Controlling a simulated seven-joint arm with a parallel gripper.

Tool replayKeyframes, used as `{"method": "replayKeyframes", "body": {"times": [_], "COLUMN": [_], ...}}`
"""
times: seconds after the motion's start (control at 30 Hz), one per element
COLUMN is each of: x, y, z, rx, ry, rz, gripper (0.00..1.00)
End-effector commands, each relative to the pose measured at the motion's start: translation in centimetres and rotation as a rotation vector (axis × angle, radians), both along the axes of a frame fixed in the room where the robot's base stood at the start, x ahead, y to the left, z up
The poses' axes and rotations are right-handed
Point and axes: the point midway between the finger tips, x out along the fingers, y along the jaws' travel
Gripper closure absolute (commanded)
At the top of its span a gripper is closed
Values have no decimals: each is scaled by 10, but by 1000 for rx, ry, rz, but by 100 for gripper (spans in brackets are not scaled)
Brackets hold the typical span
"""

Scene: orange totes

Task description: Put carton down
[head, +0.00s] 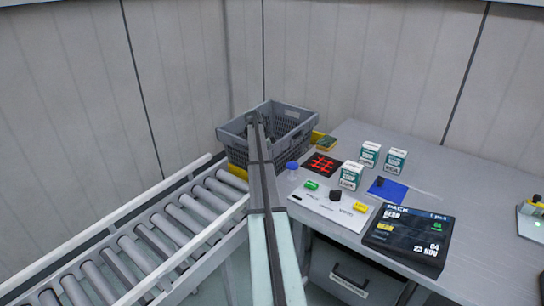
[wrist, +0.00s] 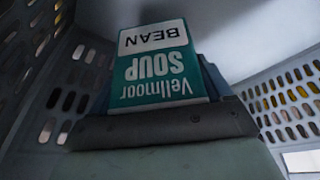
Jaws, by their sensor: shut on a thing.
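A white and teal carton (wrist: 160,65) marked Vellmoor SOUP BEAN appears upside down in the wrist view. My gripper (wrist: 160,122) is shut on it. The slotted walls of the grey crate (wrist: 275,98) rise on both sides, so my gripper and the carton are inside or just within the crate's mouth. Whether the carton touches the crate floor cannot be told. In the head view my arm reaches over the near rim of the grey crate (head: 238,153); the held carton is hidden there.
A roller conveyor (head: 150,245) runs at the left. Walls close off the back.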

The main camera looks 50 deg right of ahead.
Motion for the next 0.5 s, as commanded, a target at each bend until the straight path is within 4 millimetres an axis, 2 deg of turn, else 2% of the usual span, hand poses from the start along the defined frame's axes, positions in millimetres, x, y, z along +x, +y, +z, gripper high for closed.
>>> {"method": "replayKeyframes", "body": {"times": [0.5], "x": [0], "y": [0], "z": [-10], "rx": [-1], "ry": [-1], "rz": [0], "gripper": [62]}}
